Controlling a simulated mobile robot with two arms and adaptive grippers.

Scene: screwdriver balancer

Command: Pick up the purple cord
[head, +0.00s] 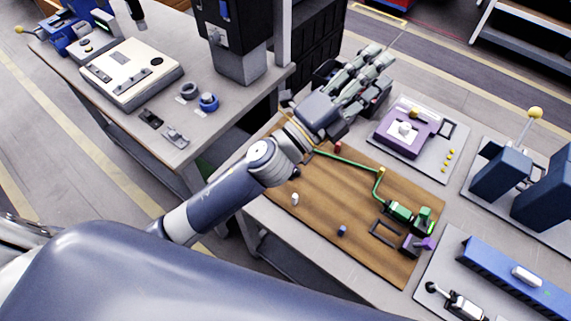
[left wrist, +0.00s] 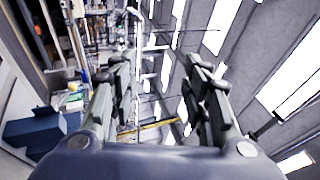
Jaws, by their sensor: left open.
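I cannot make out a purple cord for certain. A small purple piece (head: 428,243) shows at the right end of the brown board (head: 315,220), beside a green tool (head: 400,211). A green cord (head: 345,160) runs across the board to that tool. My left gripper (head: 380,58) is raised beyond the board's far edge, well away from the purple piece, pointing up and away. In the left wrist view its two fingers (left wrist: 163,72) stand apart with nothing between them. My right gripper is not in view.
A purple-framed device (head: 405,132) sits on a pale plate behind the board. Dark blue blocks (head: 500,172) and a blue unit (head: 515,275) stand at right. A second bench at left holds a cream box (head: 130,75) and a dark column machine (head: 235,40). The board's front is mostly clear.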

